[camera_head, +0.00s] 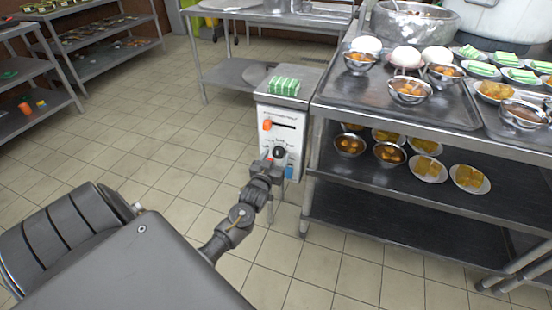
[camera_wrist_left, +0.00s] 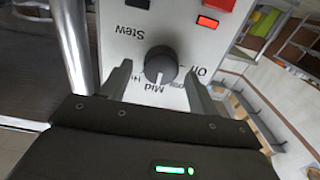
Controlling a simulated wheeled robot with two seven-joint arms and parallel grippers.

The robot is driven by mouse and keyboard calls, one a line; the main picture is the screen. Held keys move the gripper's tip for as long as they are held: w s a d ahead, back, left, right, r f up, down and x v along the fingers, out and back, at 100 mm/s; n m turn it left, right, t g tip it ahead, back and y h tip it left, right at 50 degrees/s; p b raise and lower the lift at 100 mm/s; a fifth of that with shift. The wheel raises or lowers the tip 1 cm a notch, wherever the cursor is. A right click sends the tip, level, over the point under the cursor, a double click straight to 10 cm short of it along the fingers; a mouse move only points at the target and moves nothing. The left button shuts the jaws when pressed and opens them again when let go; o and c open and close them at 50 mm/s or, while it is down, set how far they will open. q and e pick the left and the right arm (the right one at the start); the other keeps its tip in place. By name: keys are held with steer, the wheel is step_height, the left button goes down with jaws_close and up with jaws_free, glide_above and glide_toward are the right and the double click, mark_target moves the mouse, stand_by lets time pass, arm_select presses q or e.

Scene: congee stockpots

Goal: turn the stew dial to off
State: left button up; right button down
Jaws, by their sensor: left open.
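The stew dial (camera_head: 279,152) is a dark round knob on the white front panel (camera_head: 288,119) of a narrow appliance. In the left wrist view the dial (camera_wrist_left: 160,65) shows large, with upside-down labels around it, "Stew" and "Mid" among them. A pale mark shows on the knob on the side by "Mid". My left gripper (camera_head: 273,163) is in front of the panel at the dial. In the left wrist view the open fingers (camera_wrist_left: 158,82) stand on either side of the dial, with gaps between them and it. My right gripper is not in view.
An orange switch (camera_head: 267,125) and a dark slot sit above the dial. Green-and-white packets (camera_head: 284,86) lie on top of the appliance. A steel cart (camera_head: 330,97) with bowls and plates stands close on the right. The tiled floor (camera_head: 150,120) to the left is clear.

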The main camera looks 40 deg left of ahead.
arm_select(q)
steer(key=shift+w+a, duration=0.1)
steer(key=shift+w, duration=0.2)
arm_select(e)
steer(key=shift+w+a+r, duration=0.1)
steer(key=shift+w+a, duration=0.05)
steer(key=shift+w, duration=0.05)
